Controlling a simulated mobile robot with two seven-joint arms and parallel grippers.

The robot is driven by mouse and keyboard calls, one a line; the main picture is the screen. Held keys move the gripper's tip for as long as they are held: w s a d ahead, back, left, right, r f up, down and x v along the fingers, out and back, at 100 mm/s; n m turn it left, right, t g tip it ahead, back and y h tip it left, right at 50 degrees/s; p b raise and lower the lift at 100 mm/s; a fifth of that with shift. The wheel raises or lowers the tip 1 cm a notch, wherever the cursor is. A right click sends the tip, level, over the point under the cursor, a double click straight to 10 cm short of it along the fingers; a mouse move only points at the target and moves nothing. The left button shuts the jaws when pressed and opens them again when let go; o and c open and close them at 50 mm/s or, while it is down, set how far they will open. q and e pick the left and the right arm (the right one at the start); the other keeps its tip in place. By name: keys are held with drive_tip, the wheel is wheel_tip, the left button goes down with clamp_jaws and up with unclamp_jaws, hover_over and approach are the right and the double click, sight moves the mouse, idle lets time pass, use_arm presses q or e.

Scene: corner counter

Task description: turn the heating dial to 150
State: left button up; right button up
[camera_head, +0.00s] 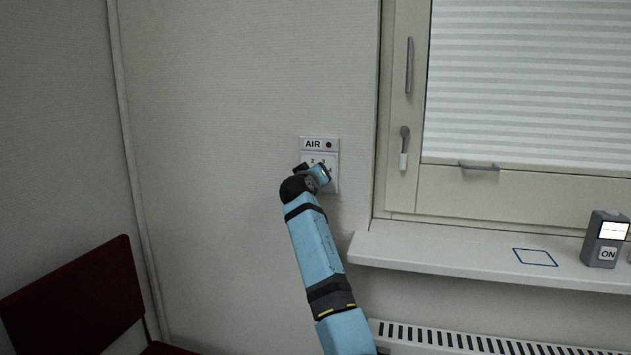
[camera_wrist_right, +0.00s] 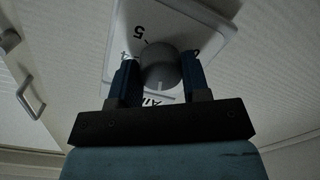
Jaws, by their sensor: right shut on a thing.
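A white wall panel (camera_head: 319,145) marked AIR, with a small dark red dot beside the word, hangs left of the window. In the head view the numbers 2 and 3 show on it, and my right arm hides its middle. In the right wrist view, the panel (camera_wrist_right: 205,35) is seen upside down with a 5 and part of AIR. My right gripper (camera_wrist_right: 160,78) is shut on the round grey dial (camera_wrist_right: 160,65), one dark finger on each side. A pale pointer line shows on the dial, toward the word AIR. No 150 is readable. My left gripper is out of view.
A window with a pale blind (camera_head: 530,80) is to the right. Below it, a sill (camera_head: 450,255) carries a blue square outline (camera_head: 535,257) and a grey device (camera_head: 605,240) marked ON. A radiator (camera_head: 470,340) is underneath. A dark red chair (camera_head: 75,300) stands lower left.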

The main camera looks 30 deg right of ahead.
drive_tip(key=shift+f+m, duration=0.1)
drive_tip(key=shift+m, duration=0.2)
idle(0.4)
drive_tip(key=o, duration=0.9)
drive_tip(key=shift+a, duration=0.1)
drive_tip(key=v, duration=1.3)
drive_tip(key=shift+s+a+p, duration=0.2)
drive_tip(key=shift+s+p, duration=0.1)
drive_tip(key=shift+s, duration=0.05)
